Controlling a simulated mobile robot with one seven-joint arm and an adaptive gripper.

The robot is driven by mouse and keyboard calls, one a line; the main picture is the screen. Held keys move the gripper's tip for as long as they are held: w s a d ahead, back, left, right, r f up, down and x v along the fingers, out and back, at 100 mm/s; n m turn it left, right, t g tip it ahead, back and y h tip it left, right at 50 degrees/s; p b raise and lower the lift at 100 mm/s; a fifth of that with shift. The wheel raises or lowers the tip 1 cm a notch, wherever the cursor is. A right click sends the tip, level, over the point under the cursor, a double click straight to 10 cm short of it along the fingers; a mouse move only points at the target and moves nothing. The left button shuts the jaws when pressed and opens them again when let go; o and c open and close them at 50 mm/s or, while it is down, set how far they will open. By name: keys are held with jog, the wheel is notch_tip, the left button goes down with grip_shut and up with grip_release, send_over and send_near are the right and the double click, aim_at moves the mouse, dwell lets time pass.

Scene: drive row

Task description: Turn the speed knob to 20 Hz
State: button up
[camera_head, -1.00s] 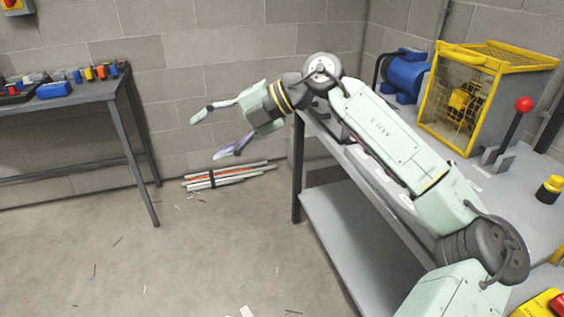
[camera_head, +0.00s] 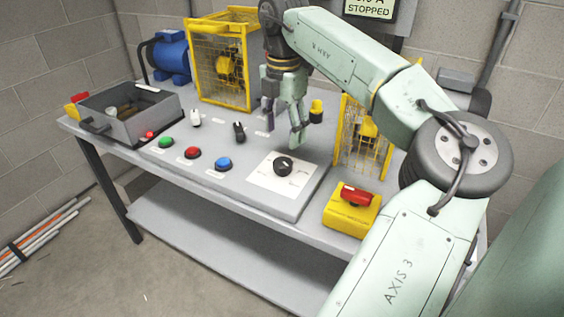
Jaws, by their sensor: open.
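The speed knob (camera_head: 284,165) looks to be the black round knob on a white dial plate (camera_head: 262,179), at the right front of the grey panel. Its scale marks are too small to read. My gripper (camera_head: 283,136) points down just behind the knob in the picture. Its fingers are apart with nothing between them. The gap between fingertips and knob is hard to judge. A display (camera_head: 368,9) at the top shows the word STOPPED, with the line above it cut off.
Green (camera_head: 166,141), red (camera_head: 192,152) and blue (camera_head: 223,163) buttons line the panel's front. Black (camera_head: 239,131) and white (camera_head: 196,118) selectors stand behind them. A yellow box with a red top (camera_head: 352,208) sits right of the panel. Yellow mesh guards (camera_head: 221,62) and a blue motor (camera_head: 169,60) stand behind.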

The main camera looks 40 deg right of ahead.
aim_at(283, 161)
notch_tip(283, 161, down, 9)
jog(key=b, duration=0.5)
jog(key=shift+r, duration=0.1)
jog(key=shift+c, duration=0.5)
jog(key=c, duration=1.1)
